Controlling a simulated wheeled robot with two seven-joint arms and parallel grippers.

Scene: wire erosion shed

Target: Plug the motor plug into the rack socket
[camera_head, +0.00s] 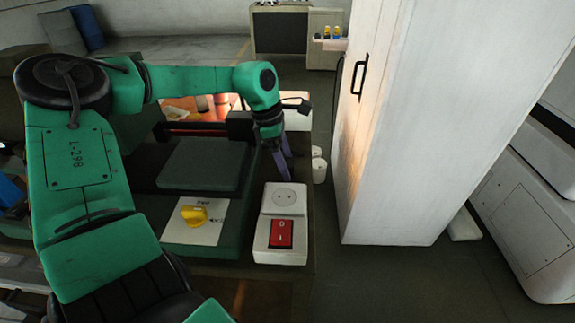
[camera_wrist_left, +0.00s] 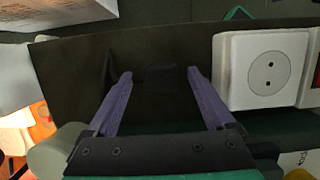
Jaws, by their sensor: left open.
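The rack socket (camera_head: 284,199) is a white square plate with a round two-hole face, above a red rocker switch (camera_head: 281,234). It also shows right of my gripper in the left wrist view (camera_wrist_left: 267,70). My left gripper (camera_head: 281,171) points down just behind the socket, apart from it. Its purple fingers are open in the left wrist view (camera_wrist_left: 160,74). A small dark block (camera_wrist_left: 161,79) shows between and beyond the fingertips, apart from both; it may be the motor plug, but it blends into the dark surface. I cannot make out the plug in the head view. My right gripper is not in view.
A yellow knob (camera_head: 194,215) sits on a pale panel left of the switch. A raised dark green pad (camera_head: 203,164) lies behind it. White cylinders (camera_head: 319,170) stand right of my gripper. A tall white cabinet (camera_head: 400,150) stands farther right, with clear floor before it.

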